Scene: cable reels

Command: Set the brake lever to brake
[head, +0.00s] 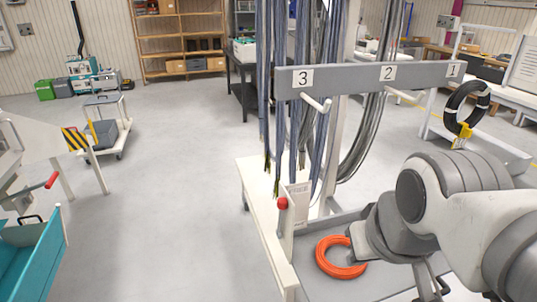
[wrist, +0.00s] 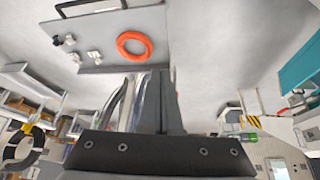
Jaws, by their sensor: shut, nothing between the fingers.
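A lever with a red knob (head: 282,204) stands upright on the near left side of the cable rack, beside a small printed label plate (head: 299,203). I cannot read the label or tell which setting the lever is at. A second red-ended handle (head: 52,180) sticks out from a machine at the far left. In the wrist view my gripper (wrist: 164,78) is shut and empty, its fingers together. In the head view my arm comes in from the right, over the rack's grey base, right of the red knob and apart from it; my fingertips are hidden there.
An orange cable coil (head: 338,257) lies on the rack's base (head: 312,280), close to my arm. A black coil (head: 466,106) hangs at the right. Open floor (head: 170,210) lies left of the rack.

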